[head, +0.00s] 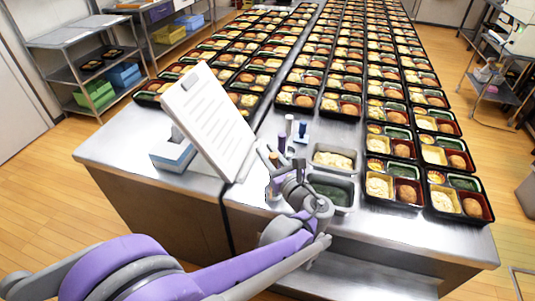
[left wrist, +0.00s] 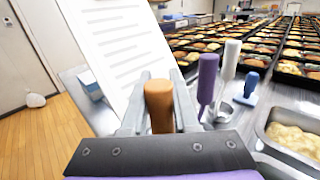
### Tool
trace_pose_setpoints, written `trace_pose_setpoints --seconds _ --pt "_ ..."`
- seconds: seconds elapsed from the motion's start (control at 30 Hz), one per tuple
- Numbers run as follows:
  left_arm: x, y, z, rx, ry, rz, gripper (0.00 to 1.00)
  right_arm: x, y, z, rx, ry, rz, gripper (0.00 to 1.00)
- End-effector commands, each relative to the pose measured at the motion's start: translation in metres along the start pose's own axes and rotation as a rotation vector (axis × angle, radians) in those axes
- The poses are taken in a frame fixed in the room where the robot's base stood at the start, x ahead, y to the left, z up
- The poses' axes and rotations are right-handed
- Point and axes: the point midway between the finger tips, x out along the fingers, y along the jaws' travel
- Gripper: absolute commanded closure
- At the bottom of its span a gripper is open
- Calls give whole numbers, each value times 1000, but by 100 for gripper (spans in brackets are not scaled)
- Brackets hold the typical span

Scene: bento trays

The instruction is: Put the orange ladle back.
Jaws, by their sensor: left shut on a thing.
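The orange ladle shows as an orange-brown handle (left wrist: 158,106) upright between the fingers of my left gripper (left wrist: 158,122), which is shut on it. In the head view my left gripper (head: 284,168) is at the table's front part, and the handle top (head: 274,158) shows beside it. The ladle's lower end is hidden, so I cannot tell whether it touches anything. To the right in the wrist view stand a purple handle (left wrist: 207,78), a white handle (left wrist: 230,60) and a blue handle (left wrist: 250,84). My right gripper is not in view.
A metal pan of pale salad (head: 313,148) and a pan of dark green food (head: 350,205) are right of the gripper. A tilted white board (head: 208,115) stands close on the left. Rows of filled bento trays (head: 388,205) cover the table behind and to the right.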

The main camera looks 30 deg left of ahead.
Motion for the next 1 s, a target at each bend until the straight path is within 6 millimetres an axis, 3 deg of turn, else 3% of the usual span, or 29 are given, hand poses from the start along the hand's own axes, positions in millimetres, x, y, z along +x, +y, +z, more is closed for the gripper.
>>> trace_pose_setpoints --seconds 0.33,0.37,0.5,0.87,1.0 --pt "0 0 -4 0 0 0 100 3 0 2 0 -1 0 50" --pt "0 0 -3 0 0 0 67 2 0 2 0 -1 0 50" --pt "0 0 -3 0 0 0 42 2 0 1 0 -1 0 50" --pt "0 0 2 0 0 0 42 -1 0 -1 0 0 0 50" --pt "-20 -1 0 0 0 -4 42 1 0 0 0 0 0 50"
